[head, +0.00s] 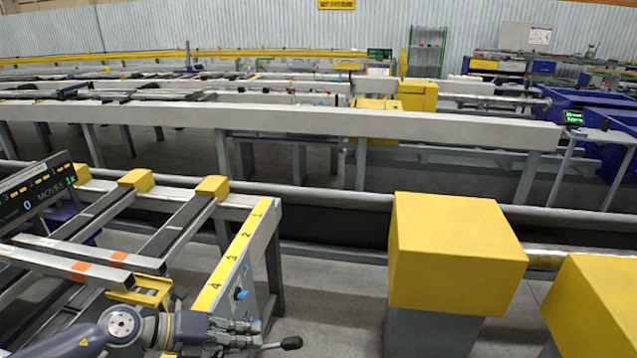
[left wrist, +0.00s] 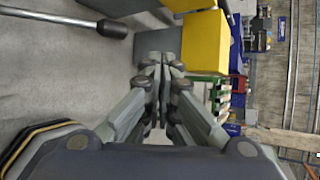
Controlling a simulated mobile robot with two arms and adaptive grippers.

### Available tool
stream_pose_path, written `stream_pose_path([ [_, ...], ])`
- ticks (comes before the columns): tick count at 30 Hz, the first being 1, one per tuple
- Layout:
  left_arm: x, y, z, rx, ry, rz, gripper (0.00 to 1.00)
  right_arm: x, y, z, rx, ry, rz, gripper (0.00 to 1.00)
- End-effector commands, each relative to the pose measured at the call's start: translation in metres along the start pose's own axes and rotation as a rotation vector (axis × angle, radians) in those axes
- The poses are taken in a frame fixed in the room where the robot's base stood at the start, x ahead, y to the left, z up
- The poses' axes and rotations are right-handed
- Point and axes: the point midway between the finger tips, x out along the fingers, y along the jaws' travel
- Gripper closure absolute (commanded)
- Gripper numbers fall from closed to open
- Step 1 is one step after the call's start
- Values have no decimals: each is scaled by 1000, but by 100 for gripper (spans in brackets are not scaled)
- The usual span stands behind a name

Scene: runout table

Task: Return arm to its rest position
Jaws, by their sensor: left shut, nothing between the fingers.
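My left gripper (head: 256,332) shows at the bottom left of the head view, its arm coming in from the lower left. Its fingers point to the right, and they are closed together with nothing between them. In the left wrist view the shut fingertips (left wrist: 160,62) meet near the middle. A lever with a black knob (head: 290,343) lies just beyond the fingertips in the head view. It also shows as a rod with a dark end (left wrist: 112,28) in the left wrist view, apart from the fingers. My right gripper is not in view.
A runout table end with a yellow numbered strip (head: 232,260) stands beside my left gripper. A display panel (head: 38,190) is at the left edge. Large yellow blocks (head: 455,250) on grey posts stand at the right. Bare floor (head: 340,290) lies between.

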Motion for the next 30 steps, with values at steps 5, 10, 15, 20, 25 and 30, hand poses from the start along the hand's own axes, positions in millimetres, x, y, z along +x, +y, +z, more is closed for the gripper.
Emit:
stream_pose_path([
  [5, 28, -60, -1, -149, -133, -230, 100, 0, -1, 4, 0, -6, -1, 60],
  [10, 29, -108, 20, -457, -374, -472, 100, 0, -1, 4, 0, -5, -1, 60],
  [15, 9, -97, 38, -841, -629, -583, 100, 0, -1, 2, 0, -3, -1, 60],
  [20, -12, -43, 26, -1245, -854, -555, 100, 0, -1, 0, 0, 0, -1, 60],
  [25, -27, 29, -30, -1678, -1048, -388, 100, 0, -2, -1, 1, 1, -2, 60],
  [30, -38, 75, -109, -2013, -1154, -153, 100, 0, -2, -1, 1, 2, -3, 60],
])
